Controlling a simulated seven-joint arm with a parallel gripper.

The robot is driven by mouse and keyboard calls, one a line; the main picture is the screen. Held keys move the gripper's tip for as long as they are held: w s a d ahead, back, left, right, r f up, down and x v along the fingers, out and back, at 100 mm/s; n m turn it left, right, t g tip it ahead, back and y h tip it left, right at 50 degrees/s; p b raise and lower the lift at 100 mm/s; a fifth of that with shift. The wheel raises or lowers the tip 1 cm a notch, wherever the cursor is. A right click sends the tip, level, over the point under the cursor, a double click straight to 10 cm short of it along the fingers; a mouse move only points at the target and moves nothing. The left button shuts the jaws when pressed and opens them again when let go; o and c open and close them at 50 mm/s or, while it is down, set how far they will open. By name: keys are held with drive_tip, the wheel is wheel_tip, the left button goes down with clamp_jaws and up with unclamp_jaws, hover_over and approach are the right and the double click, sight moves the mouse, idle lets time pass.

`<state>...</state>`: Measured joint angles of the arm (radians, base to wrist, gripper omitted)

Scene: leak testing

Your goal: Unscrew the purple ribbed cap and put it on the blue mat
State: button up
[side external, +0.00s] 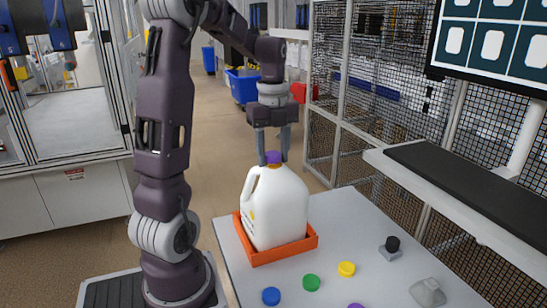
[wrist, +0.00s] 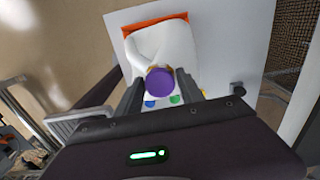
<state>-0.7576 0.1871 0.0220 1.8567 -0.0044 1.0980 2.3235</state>
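The purple cap (side external: 273,157) sits on the neck of a white jug (side external: 280,208), which stands upright in an orange tray (side external: 284,254). My gripper (side external: 274,150) points down over the jug, with its fingertips at about cap height. In the wrist view, the cap (wrist: 160,81) lies between the two fingers of my gripper (wrist: 160,78). The fingers are spread, one on each side, with what looks like a narrow gap to the cap.
A black knob (side external: 392,244) and a clear item (side external: 427,292) stand at the right.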

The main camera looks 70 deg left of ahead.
drive_tip(key=shift+o, duration=1.1)
drive_tip(key=shift+r, duration=1.2)
drive_tip(key=m, duration=0.5)
drive_tip(key=shift+m, duration=0.6)
